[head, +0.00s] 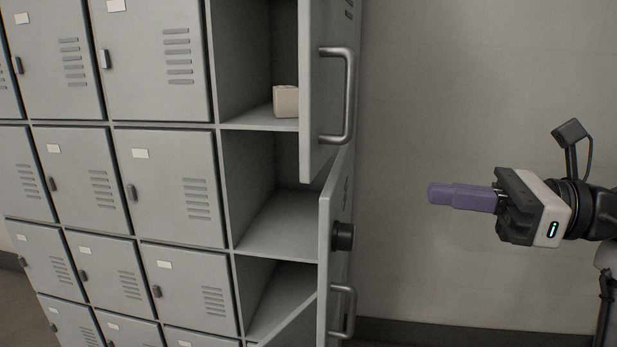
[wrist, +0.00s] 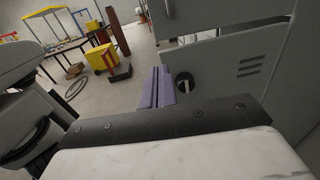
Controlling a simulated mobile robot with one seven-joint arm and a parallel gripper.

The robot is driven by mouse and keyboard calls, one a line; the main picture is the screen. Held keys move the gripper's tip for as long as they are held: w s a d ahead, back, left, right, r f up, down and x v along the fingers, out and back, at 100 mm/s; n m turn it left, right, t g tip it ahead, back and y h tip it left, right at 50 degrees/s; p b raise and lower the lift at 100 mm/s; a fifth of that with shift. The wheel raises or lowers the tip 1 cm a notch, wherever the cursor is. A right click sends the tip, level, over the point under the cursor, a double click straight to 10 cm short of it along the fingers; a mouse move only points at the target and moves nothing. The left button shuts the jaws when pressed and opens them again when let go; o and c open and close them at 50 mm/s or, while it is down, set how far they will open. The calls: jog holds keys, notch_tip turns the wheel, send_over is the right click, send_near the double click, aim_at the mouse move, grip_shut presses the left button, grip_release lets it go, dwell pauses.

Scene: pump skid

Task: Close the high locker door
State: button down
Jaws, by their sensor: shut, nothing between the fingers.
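The high locker door (head: 313,90) stands swung open at the upper right of the locker bank, seen nearly edge-on. It carries a vertical metal bar handle (head: 348,95). Its compartment (head: 245,65) is open and holds a small beige box (head: 285,101) on its floor. My gripper (head: 432,193), with purple fingers, is to the right of the door and a little lower than its handle, apart from it. The fingers are shut with nothing between them. In the wrist view the fingers (wrist: 160,86) point toward the room, beside a grey vented panel (wrist: 225,65).
A lower door (head: 325,250) is also open, with a black knob (head: 343,236) and a bar handle (head: 343,310). Shut lockers (head: 165,180) fill the left. A bare wall (head: 440,90) is behind. The wrist view shows a workbench (wrist: 55,48) and a yellow box (wrist: 103,58).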

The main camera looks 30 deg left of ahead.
jog(key=p, duration=0.4)
send_near(312, 180)
jog(key=a, duration=0.5)
jog(key=shift+s+a+r, duration=0.15)
jog(key=shift+s+a, duration=0.1)
jog(key=shift+s, duration=0.05)
jog(key=shift+s+a, duration=0.1)
jog(key=shift+a, duration=0.55)
jog(key=a, duration=0.2)
jog(key=s+a+b, duration=0.1)
jog(key=a, duration=0.1)
jog(key=shift+d, duration=0.15)
jog(key=shift+w+d, duration=0.1)
